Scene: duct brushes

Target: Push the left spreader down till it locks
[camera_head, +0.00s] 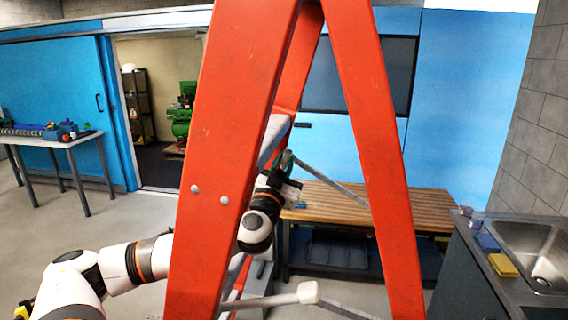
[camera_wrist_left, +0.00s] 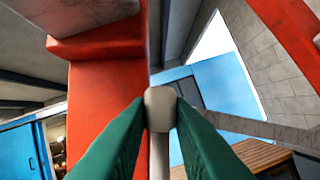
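A red stepladder (camera_head: 224,130) fills the middle of the head view, with two pale metal spreaders. The far spreader (camera_head: 335,182) slopes down to the right behind the legs. The near spreader has a whitish middle joint (camera_head: 308,292) low in front. My left arm passes behind the left red leg. My left gripper (camera_head: 288,160) is at the upper left end of the visible far bar. In the left wrist view, its green fingers (camera_wrist_left: 160,105) lie on both sides of a beige joint (camera_wrist_left: 160,110), seemingly touching it. I cannot tell whether this spreader is locked. My right gripper is out of view.
A wooden-topped workbench (camera_head: 340,200) stands behind the ladder. A counter with a sink (camera_head: 540,255) and a yellow sponge (camera_head: 503,265) is at the right. A small table (camera_head: 50,140) stands far left. The ladder's red legs flank my arm closely.

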